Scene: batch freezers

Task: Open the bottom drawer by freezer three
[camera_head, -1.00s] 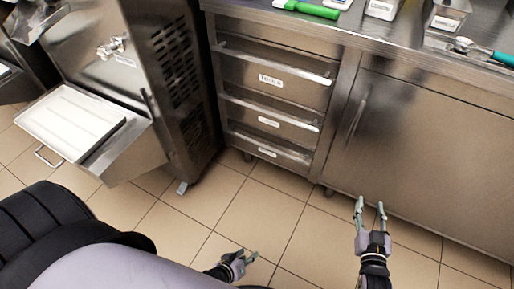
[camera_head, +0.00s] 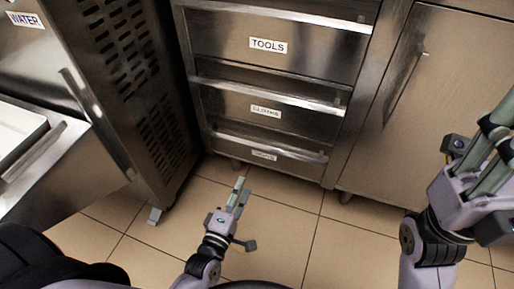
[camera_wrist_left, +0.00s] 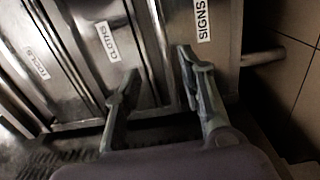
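The bottom drawer (camera_head: 262,155) is a low steel front under two taller drawers, with a bar handle (camera_head: 270,147) along its top. It is shut. Its label reads SIGNS in the left wrist view (camera_wrist_left: 205,18). My left gripper (camera_head: 241,192) is low in front of the drawer stack, just below the bottom drawer in the head view. Its two fingers stand apart in the left wrist view (camera_wrist_left: 160,80), pointing at the drawer fronts, with nothing clearly held. My right gripper (camera_head: 492,160) is raised at the right edge, fingers apart and partly cut off.
The TOOLS drawer (camera_head: 270,45) and CLOTHS drawer (camera_head: 265,108) above are shut. A steel machine with a vented side (camera_head: 135,80) stands at the left, close to the stack. A cabinet door (camera_head: 450,100) is at the right. Tiled floor (camera_head: 290,225) is clear.

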